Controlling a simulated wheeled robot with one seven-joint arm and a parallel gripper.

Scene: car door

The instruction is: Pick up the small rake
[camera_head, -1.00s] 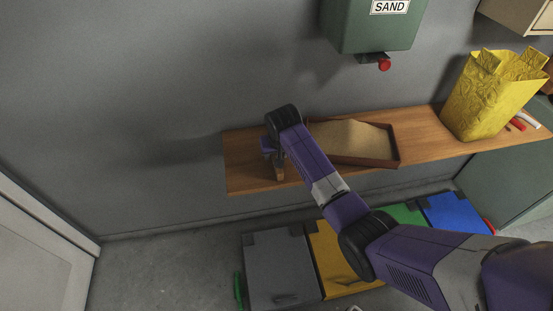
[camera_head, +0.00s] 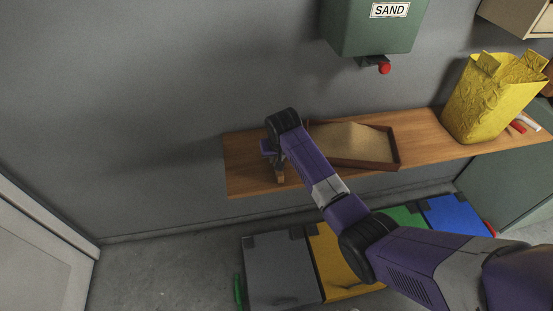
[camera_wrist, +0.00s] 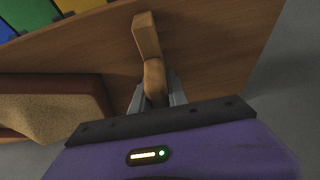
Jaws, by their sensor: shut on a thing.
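The small rake shows as a light wooden, angled handle in the wrist view (camera_wrist: 148,38), and its lower tip also shows in the head view (camera_head: 280,177). Any tines are hidden from both views. My gripper (camera_wrist: 156,92) is shut on the handle, with a grey finger on each side of it. In the head view my gripper (camera_head: 278,160) is over the left end of the wooden shelf, left of the sand tray. I cannot tell whether the rake touches the shelf.
The wooden shelf (camera_head: 245,172) runs along the grey wall. A brown tray of sand (camera_head: 398,150) lies right beside my gripper. A green sand dispenser (camera_head: 365,25) hangs above. A yellow bag (camera_head: 490,95) stands at right. Coloured bins (camera_head: 280,265) stand below.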

